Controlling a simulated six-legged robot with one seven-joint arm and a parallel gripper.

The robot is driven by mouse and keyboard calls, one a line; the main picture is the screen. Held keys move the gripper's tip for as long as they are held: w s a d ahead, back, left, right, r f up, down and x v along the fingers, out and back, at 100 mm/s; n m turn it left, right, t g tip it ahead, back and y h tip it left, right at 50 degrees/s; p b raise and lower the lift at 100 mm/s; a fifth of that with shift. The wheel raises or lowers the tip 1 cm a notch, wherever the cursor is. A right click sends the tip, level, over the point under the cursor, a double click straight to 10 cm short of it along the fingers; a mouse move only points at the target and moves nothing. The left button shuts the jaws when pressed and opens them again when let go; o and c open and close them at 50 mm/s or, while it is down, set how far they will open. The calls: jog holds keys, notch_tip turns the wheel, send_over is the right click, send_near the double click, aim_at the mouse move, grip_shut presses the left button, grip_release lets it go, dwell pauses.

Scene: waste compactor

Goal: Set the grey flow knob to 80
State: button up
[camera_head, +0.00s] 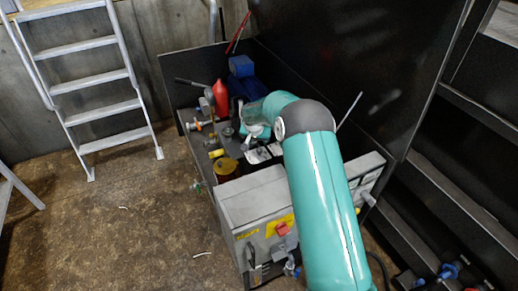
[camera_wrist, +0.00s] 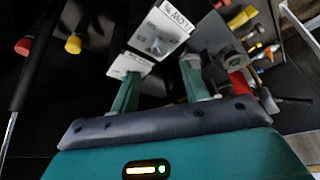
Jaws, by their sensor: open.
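In the wrist view, my gripper (camera_wrist: 160,72) is open, with its two green fingers apart and nothing seen held between them. A white plate with upside-down lettering that looks like FLOW (camera_wrist: 172,24) lies just beyond the fingertips. A second white plate (camera_wrist: 129,64) is at the left fingertip. In the head view, white plates (camera_head: 262,153) show beside my arm, which hides most of the gripper.
A red bottle-like thing (camera_head: 220,97), a blue part (camera_head: 241,66) and a brass-coloured cylinder (camera_head: 226,169) stand around the work area. A grey control box (camera_head: 258,200) is in front. A dark panel rises behind. A ladder (camera_head: 97,82) and open floor are on the left.

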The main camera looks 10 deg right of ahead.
aim_at(260, 150)
jog(key=x, duration=0.7)
jog(key=shift+w+f, duration=0.2)
jog(key=shift+f, duration=0.1)
jog(key=c, duration=1)
jog(key=shift+d+n, duration=0.1)
jog(key=shift+n, duration=0.2)
jog(key=n+y, duration=0.1)
jog(key=n, duration=0.1)
jog(key=n+y, duration=0.1)
jog(key=n, duration=0.2)
jog(key=shift+d, duration=0.2)
jog(key=n+y, duration=0.2)
jog(key=n, duration=0.4)
jog(key=shift+d, duration=0.1)
jog(key=o, duration=1)
jog(key=shift+g+y, duration=0.3)
